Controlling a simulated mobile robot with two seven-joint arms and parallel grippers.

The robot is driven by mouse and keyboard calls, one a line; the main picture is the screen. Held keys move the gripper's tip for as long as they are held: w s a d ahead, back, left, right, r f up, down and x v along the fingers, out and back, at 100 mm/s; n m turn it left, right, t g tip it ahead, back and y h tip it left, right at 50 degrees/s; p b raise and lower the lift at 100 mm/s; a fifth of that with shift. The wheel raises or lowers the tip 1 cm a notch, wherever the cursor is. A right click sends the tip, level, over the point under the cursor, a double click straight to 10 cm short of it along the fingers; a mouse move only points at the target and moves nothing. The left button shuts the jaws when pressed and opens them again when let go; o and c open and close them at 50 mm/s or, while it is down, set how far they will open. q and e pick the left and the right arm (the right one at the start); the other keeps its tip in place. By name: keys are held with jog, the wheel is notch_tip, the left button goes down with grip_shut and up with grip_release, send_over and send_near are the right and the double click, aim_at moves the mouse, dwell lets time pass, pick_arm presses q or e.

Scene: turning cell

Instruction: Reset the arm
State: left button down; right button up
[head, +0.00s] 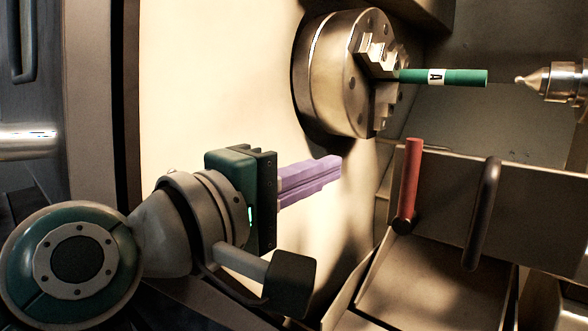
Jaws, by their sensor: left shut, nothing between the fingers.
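My left gripper (338,166) comes in from the left, with its purple fingers shut and empty. The fingers point right, below the lathe chuck (335,75) and apart from it. A green bar (462,77) with a white label marked "A" is held level in the chuck jaws (378,57). Its free end points right toward the tailstock centre (535,79), with a gap between them. My right gripper does not show.
A red handle (412,180) stands upright to the right of my left gripper, and a dark handle (482,215) is farther right on a metal panel (445,195). A pale wall (215,70) is behind my arm. The space between my fingertips and the red handle looks clear.

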pick_arm(q)
jog(key=s+a+r+m+g+y+p, duration=0.35)
jog(key=s+a+p, duration=0.25)
jog(key=s+p, duration=0.3)
jog(key=s+a+r+m+g+y+p, duration=0.2)
jog(key=s+a+m+g+y+p, duration=0.25)
jog(key=s+a+p, duration=0.45)
jog(key=s+a+r+m+g+y+p, duration=0.2)
jog(key=s+a+m+g+y+p, duration=0.15)
jog(key=s+p, duration=0.55)
notch_tip(320, 180, up, 36)
jog(key=t+p, duration=0.1)
jog(key=p, duration=3.3)
jog(key=shift+a+f+p, duration=0.2)
jog(key=shift+f+p, duration=0.05)
jog(key=shift+p, duration=0.1)
jog(key=shift+s+m, duration=0.1)
jog(key=shift+m, duration=0.15)
